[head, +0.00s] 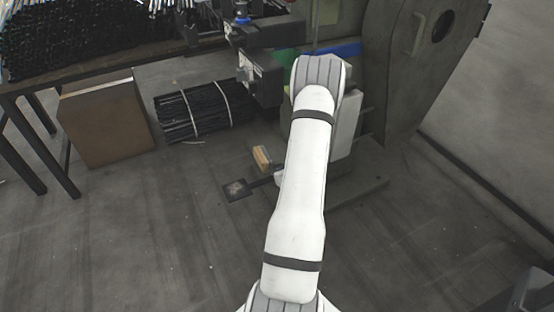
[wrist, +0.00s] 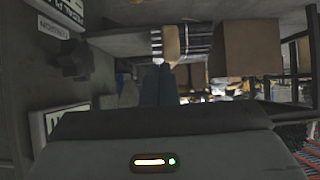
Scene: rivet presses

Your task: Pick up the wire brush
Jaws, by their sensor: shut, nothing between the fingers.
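No wire brush can be made out for certain. A small tan, wood-coloured piece (head: 262,158) sits low beside the press, left of my arm in the head view. It is too small to tell whether it is the brush. My gripper (wrist: 158,84) shows in the wrist view as two dark fingers close together, shut and empty. In the head view my gripper is hidden behind my arm, which reaches toward the press.
The grey-green press (head: 405,75) stands at the right, with a dark foot pedal (head: 238,190) on the floor. A tied bundle of black rods (head: 205,111) and a brown box (head: 105,125) are at the left, near a workbench (head: 130,54). The front floor is clear.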

